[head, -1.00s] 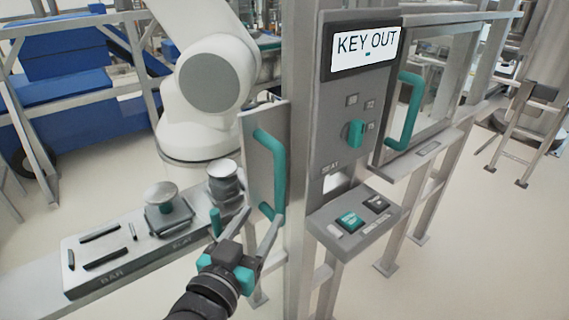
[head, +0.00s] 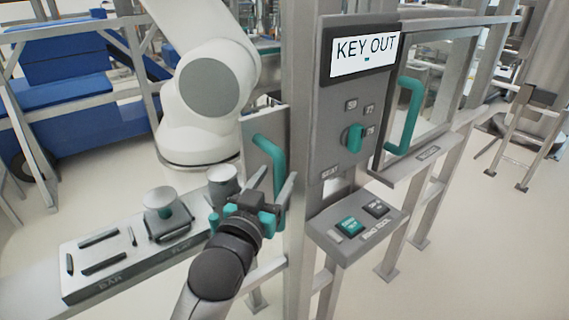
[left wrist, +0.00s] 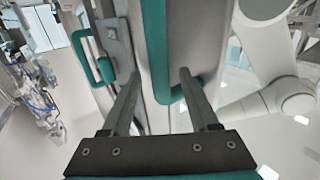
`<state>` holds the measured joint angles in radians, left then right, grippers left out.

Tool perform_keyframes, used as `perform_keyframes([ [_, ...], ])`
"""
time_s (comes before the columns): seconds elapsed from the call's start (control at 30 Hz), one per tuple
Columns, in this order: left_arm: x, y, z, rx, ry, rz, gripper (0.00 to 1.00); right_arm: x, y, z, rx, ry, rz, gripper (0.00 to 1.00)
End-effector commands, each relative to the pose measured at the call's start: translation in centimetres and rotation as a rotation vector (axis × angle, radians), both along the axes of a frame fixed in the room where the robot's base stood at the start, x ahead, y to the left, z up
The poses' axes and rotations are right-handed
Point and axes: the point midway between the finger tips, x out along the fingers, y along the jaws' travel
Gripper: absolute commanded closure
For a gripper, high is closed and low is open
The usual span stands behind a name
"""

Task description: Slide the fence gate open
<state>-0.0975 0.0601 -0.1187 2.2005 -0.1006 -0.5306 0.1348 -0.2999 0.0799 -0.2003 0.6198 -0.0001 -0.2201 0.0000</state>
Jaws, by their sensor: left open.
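A grey plate (head: 254,140) with a teal handle (head: 270,150) stands on the left of the fence post. I cannot tell for sure whether it is the gate's edge. My left gripper (head: 274,182) is open at the handle's lower part, which it partly hides. In the left wrist view the handle (left wrist: 156,45) runs lengthwise between the spread fingers of my left gripper (left wrist: 160,92); I see no clear contact. A second teal handle (head: 408,115) is on the framed panel to the right. My right gripper is out of view.
A control box on the post has a screen reading "KEY OUT" (head: 365,52), a teal knob (head: 355,138) and a button shelf (head: 355,228). A bench (head: 85,280) with small fixtures lies at left. A white robot arm (head: 212,85) stands behind the fence.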

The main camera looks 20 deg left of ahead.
Motion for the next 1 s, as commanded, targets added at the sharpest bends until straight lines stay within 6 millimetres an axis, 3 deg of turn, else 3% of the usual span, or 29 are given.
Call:
perform_keyframes([
  [0.2, 3.2, -0.3, 0.1, -0.001, -0.002, 0.0, 0.39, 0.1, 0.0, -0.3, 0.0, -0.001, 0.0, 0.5],
  [0.4, 5.0, -0.4, 0.0, -0.001, -0.001, 0.0, 0.39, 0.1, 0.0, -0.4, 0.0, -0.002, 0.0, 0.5],
  [0.8, 5.5, -0.4, 0.0, 0.0, -0.001, -0.001, 0.39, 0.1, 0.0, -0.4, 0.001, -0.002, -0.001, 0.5],
  [1.0, 5.5, -0.4, 0.0, 0.0, 0.0, 0.0, 0.61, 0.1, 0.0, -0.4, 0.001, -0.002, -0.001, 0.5],
])
